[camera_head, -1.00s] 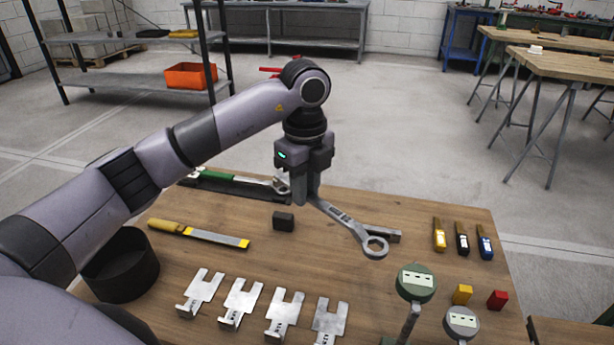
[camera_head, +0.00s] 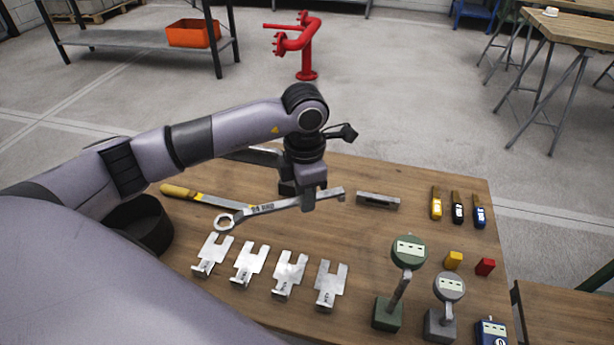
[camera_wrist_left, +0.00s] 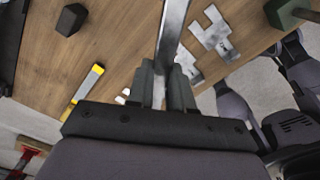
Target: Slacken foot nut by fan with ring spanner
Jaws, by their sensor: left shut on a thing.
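My left gripper (camera_head: 312,192) is shut on the ring spanner (camera_head: 275,207), a grey bar with a ring end toward the lower left and its other end toward the right. It is held above the wooden bench. In the left wrist view the spanner (camera_wrist_left: 172,40) runs up from between the jaws of the left gripper (camera_wrist_left: 165,85); its ring end is out of that picture. The foot nut, the fan and the pumpset do not show in these frames. My right gripper is not in view.
The wooden bench (camera_head: 380,170) carries shims (camera_head: 289,275), a yellow-handled file (camera_head: 195,195), a grey level-like bar (camera_head: 378,200), dial gauges (camera_head: 408,250), markers (camera_head: 458,207) and small blocks (camera_head: 485,267). A dark round pot (camera_head: 150,225) is at left. A red pipe (camera_head: 303,50) stands on the floor beyond.

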